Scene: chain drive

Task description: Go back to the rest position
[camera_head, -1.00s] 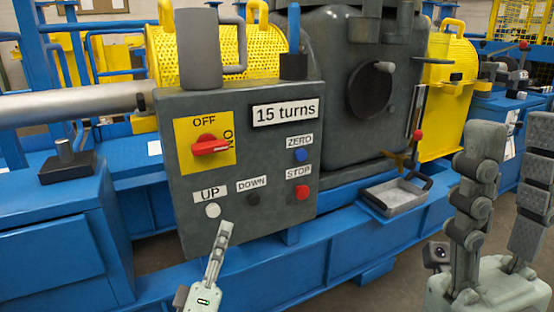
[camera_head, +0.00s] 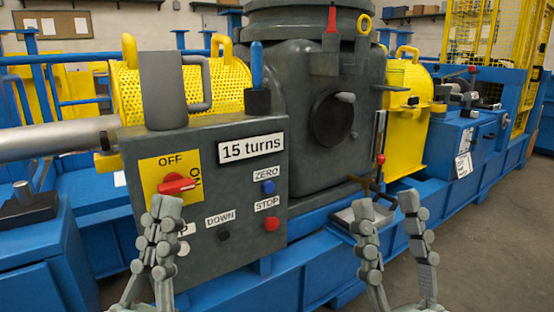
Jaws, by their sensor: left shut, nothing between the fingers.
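My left gripper (camera_head: 165,205) is shut and empty, upright in front of the lower left of the grey control panel (camera_head: 255,210). It hides much of the UP label, and the white button (camera_head: 183,248) is partly visible beside it. The panel also has a red OFF/ON switch (camera_head: 177,184), a dark DOWN button (camera_head: 223,235), a blue ZERO button (camera_head: 268,187), a red STOP button (camera_head: 271,223) and a sign (camera_head: 251,148) reading "15 turns". My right gripper (camera_head: 388,205) is open and empty, its fingers wide apart, in front of the metal tray.
The metal tray (camera_head: 345,219) sits on the blue machine frame. A grey mug (camera_head: 164,90) and a blue-handled tool (camera_head: 257,65) stand on the panel. A large dark tank (camera_head: 300,130) is behind. Open floor (camera_head: 470,240) lies to the right.

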